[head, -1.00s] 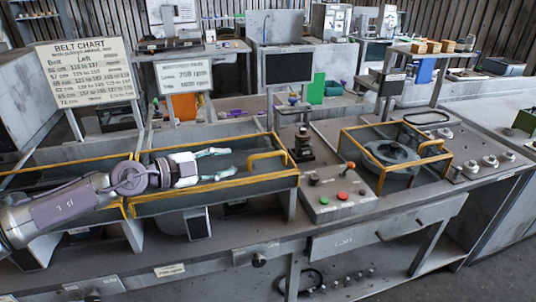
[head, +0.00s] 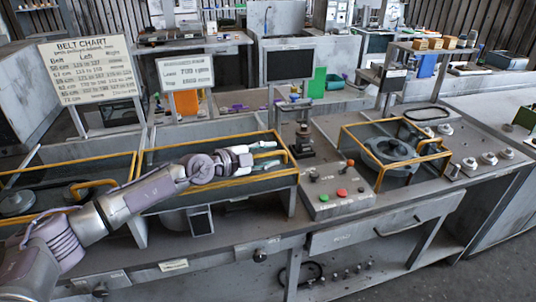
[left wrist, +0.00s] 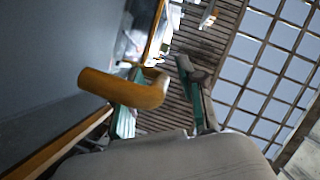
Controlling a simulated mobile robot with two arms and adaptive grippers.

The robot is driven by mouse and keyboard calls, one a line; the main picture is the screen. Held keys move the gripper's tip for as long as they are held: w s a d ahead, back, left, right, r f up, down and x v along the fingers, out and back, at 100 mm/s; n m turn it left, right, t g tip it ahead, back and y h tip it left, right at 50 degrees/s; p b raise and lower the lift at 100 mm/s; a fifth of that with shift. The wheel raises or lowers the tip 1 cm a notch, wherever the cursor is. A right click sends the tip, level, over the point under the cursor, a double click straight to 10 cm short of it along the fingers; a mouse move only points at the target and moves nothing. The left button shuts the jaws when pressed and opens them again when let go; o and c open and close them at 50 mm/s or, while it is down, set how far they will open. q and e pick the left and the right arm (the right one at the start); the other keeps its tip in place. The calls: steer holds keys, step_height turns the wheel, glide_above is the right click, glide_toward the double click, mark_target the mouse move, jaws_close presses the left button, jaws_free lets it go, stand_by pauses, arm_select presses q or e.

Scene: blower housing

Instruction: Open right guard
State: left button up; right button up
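Three yellow-framed guards show in the head view: one at the far left (head: 92,186), one in the middle (head: 215,190) and one at the right (head: 345,150) around a round grey housing (head: 390,150). My left gripper (head: 263,154) is over the right end of the middle guard, by its yellow handle, which it partly hides. Its teal-tipped fingers are apart. In the left wrist view the yellow handle (left wrist: 125,88) is close to the open fingers (left wrist: 160,98), overlapping the left one; contact cannot be told. My right gripper is not in view.
A control box (head: 335,195) with red and green buttons stands right of the middle guard. A small black device (head: 303,143) and a dark screen (head: 289,65) are behind the gripper. A belt chart (head: 88,70) stands at the back left.

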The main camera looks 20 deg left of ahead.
arm_select(q)
jaws_close()
stand_by(0.3)
